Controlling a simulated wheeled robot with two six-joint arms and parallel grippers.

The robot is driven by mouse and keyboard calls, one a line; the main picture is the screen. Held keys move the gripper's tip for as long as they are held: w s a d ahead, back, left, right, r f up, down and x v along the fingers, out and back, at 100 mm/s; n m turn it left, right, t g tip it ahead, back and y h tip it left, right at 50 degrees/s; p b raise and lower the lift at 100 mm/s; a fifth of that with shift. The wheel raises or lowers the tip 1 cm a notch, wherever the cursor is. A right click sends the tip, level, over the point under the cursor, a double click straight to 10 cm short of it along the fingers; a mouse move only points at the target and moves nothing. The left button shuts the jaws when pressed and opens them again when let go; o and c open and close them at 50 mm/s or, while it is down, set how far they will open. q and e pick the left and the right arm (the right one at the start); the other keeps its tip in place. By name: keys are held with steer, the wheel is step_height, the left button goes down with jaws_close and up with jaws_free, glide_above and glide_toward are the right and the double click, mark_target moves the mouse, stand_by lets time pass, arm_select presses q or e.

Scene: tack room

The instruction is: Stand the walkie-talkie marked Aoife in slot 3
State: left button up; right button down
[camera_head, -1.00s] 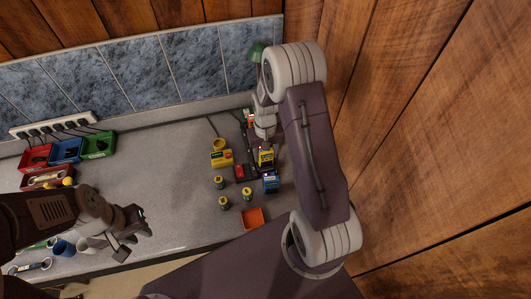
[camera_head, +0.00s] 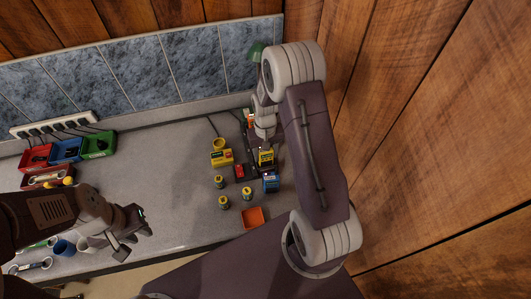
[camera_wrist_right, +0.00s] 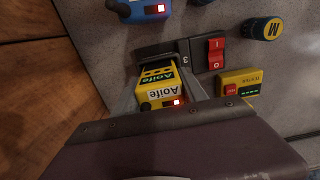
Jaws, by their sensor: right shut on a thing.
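The yellow walkie-talkie marked Aoife (camera_wrist_right: 160,92) is between the fingers of my right gripper (camera_wrist_right: 164,98), which is shut on it; its red light is lit. It also shows in the head view (camera_head: 266,157), below my right wrist. In the wrist view it is at the dark rack (camera_wrist_right: 157,52), beside the printed 3 (camera_wrist_right: 185,58). Its far end meets the slot area, but its base is hidden, so how deep it sits cannot be told. My left gripper (camera_head: 132,232) is open and empty over the left front of the counter.
A blue walkie-talkie (camera_head: 271,182) stands close by. A red rocker switch (camera_wrist_right: 216,53) is on the rack. A yellow box (camera_head: 221,157), several yellow-topped cylinders (camera_head: 223,202) and an orange tray (camera_head: 252,217) are near. The counter's middle is clear; a wooden wall is on the right.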

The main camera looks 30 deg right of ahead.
steer(key=shift+f+b, duration=0.3)
steer(key=shift+f, duration=0.2)
steer(key=c, duration=0.9)
jaws_free()
step_height(320, 180, up, 11)
steer(key=p, duration=0.9)
steer(key=shift+r, duration=0.1)
